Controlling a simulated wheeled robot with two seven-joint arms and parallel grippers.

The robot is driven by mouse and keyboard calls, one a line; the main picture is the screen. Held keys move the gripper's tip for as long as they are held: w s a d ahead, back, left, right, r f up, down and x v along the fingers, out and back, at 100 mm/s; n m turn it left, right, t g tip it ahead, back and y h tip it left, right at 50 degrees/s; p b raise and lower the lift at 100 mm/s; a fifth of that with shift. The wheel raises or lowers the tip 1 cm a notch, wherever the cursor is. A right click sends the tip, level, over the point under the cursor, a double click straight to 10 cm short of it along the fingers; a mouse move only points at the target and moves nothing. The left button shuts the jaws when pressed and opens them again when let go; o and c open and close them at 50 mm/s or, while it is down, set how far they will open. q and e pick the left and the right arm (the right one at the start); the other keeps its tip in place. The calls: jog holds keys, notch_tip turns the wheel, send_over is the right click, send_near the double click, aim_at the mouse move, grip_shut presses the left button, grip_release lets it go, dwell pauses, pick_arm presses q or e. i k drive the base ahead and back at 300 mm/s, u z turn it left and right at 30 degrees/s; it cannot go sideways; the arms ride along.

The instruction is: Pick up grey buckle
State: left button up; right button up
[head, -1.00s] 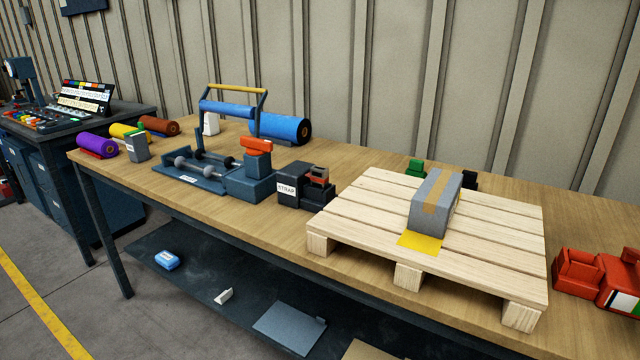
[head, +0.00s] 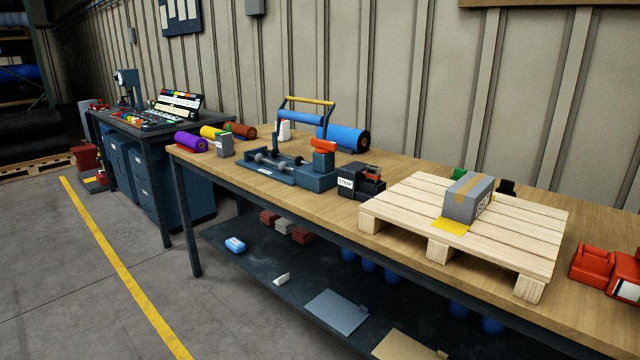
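No thing in view can be told for certain as the grey buckle. Among small things on the lower shelf, a grey block stack (head: 287,227) lies between dark red stacks, too small to make out in detail. A small grey block (head: 225,146) stands near the coloured rolls on the wooden workbench (head: 400,166). Neither of my grippers shows in the head view.
A pallet (head: 395,205) with a taped grey box (head: 466,200) stands on the workbench, beside a dark strap box (head: 350,182) and a roller press (head: 275,168). A dark side table (head: 160,131) stands at left. The floor (head: 85,290) in front is clear.

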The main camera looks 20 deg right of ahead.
aim_at(375, 172)
jog(key=u, duration=0.35)
jog(key=i, duration=0.9)
jog(key=u, duration=0.05)
